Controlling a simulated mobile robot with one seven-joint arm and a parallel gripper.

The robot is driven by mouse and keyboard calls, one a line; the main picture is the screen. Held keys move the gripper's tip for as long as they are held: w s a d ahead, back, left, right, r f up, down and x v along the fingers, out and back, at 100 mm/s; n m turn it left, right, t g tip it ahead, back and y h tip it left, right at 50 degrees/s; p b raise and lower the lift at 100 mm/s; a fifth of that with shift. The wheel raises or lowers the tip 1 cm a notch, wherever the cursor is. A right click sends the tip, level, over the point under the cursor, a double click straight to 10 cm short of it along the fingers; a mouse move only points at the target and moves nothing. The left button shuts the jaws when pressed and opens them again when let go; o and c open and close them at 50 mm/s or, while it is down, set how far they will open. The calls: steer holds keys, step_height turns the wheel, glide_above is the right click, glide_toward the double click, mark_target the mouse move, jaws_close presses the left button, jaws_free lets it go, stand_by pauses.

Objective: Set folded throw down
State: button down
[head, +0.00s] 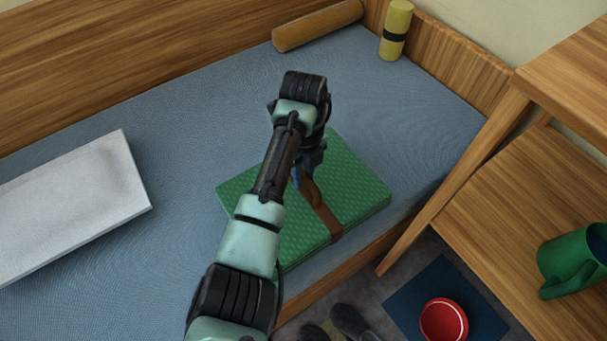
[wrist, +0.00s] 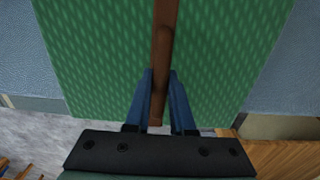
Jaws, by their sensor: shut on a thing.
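The folded throw (head: 355,180) is green and patterned, with a brown strap (head: 323,212) around it. In the head view it is at or just above the blue bed surface (head: 190,150), close to the bed's front edge; I cannot tell whether it touches. My gripper (head: 303,178) is over the throw, partly hidden by my arm. In the wrist view the throw (wrist: 90,50) fills most of the picture, and the blue fingers of my gripper (wrist: 160,105) are shut on the brown strap (wrist: 163,50).
A pale grey slab (head: 75,205) lies on the bed at left. A brown bolster (head: 317,25) and a yellow roll (head: 396,30) are at the back. A wooden table (head: 525,225) at right holds a green mug (head: 570,260). A red bowl (head: 443,320) is on a dark blue mat (head: 415,290) below.

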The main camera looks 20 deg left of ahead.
steer(key=shift+w+r, duration=0.1)
steer(key=c, duration=0.8)
jaws_free()
steer(key=shift+o, duration=0.2)
step_height(320, 180, up, 12)
steer(key=p, duration=0.4)
